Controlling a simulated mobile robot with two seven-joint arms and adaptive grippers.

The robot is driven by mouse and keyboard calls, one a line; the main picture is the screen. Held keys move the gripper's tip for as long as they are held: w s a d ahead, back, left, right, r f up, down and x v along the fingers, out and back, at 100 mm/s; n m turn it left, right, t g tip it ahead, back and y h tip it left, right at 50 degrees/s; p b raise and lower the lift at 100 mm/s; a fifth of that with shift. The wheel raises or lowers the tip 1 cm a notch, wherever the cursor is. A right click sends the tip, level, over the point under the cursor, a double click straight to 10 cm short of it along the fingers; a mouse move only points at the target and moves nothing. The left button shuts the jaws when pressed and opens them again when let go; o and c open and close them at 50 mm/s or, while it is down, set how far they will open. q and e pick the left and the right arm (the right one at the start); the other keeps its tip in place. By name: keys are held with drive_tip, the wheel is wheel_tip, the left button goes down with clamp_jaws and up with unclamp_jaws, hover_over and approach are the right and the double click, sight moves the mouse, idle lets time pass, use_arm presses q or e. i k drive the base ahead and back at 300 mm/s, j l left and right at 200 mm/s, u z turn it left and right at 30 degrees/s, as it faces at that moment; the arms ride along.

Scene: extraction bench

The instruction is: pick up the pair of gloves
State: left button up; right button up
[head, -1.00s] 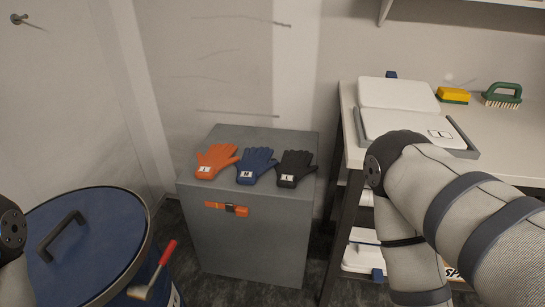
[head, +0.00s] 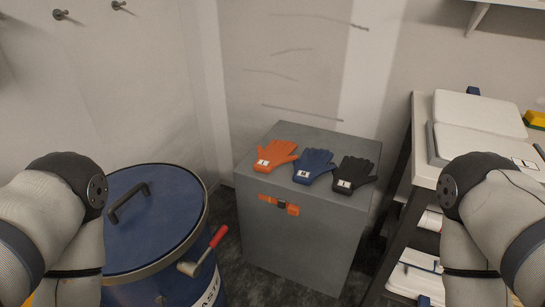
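Three gloves lie side by side on top of a grey cabinet in the head view. An orange glove (head: 276,154) is on the left, a dark blue glove (head: 314,165) in the middle and a black glove (head: 355,174) on the right. Each has a white label near its cuff; I cannot tell whether each is a single glove or a stacked pair. My arms show at the left and right edges, apart from the gloves. Neither gripper is in view.
The grey cabinet (head: 292,236) has an orange latch (head: 280,205) on its front. A blue drum (head: 160,225) with a black lid handle and a red-handled lever (head: 218,237) stands left of it. A bench (head: 424,110) with white trays (head: 475,112) is at the right.

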sight(278, 152)
drive_tip(key=i, duration=0.55)
drive_tip(key=i+j, duration=0.3)
drive_tip(key=i, duration=0.2)
drive_tip(key=z, duration=0.05)
